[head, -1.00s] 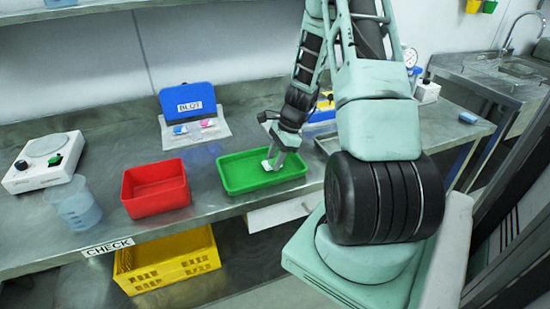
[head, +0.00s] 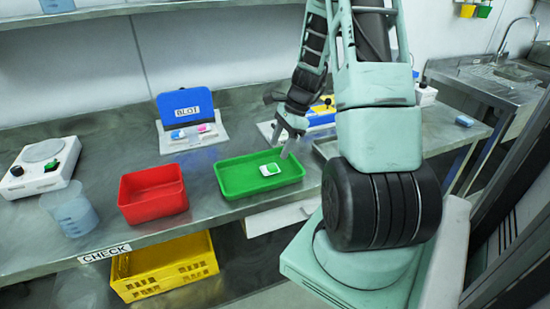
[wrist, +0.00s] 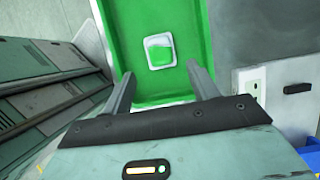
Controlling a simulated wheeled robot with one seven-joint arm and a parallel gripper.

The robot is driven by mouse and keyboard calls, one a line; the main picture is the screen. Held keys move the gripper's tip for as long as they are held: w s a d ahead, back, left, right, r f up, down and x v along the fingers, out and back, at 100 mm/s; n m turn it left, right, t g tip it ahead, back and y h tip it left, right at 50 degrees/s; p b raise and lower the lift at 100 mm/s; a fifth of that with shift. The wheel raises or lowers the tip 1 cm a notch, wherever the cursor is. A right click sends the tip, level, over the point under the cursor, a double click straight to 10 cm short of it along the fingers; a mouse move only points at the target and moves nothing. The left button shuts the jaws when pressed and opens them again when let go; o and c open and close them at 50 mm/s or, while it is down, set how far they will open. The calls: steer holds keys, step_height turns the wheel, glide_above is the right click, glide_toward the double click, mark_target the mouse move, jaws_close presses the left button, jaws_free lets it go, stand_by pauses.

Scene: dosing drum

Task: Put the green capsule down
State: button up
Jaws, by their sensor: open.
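The green capsule (head: 270,169) is a small white piece with a green top. It lies flat on the floor of the green tray (head: 233,190), right of the tray's middle. In the wrist view the capsule (wrist: 160,52) lies ahead of the fingertips, inside the tray. My gripper (head: 290,142) is open and empty, above the tray's back right part and apart from the capsule. In the wrist view the two fingers of my gripper (wrist: 162,82) stand wide apart with nothing between them.
A red bin (head: 153,193) stands left of the green tray. A blue BLOT board (head: 186,103) with blue and pink pieces stands behind. A beaker (head: 72,208) and a white device (head: 41,167) are at the left. A yellow crate (head: 165,268) sits below the bench.

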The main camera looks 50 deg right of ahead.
steer(key=v, duration=0.5)
steer(key=w+a+r+n+g, duration=0.1)
steer(key=w+a+r+n, duration=0.1)
steer(key=a+n, duration=0.8)
steer(key=w+a+r+n+g, duration=0.1)
steer(key=a+r+n, duration=0.25)
steer(key=a, duration=1.35)
steer(key=s+a+r+n+h, duration=0.1)
steer(key=s+a+n+h, duration=0.2)
steer(key=s+a+n, duration=1.4)
steer(key=shift+s+a+n, duration=0.2)
steer(key=shift+a+n, duration=0.45)
steer(key=shift+n, duration=0.1)
steer(key=shift+r, duration=0.15)
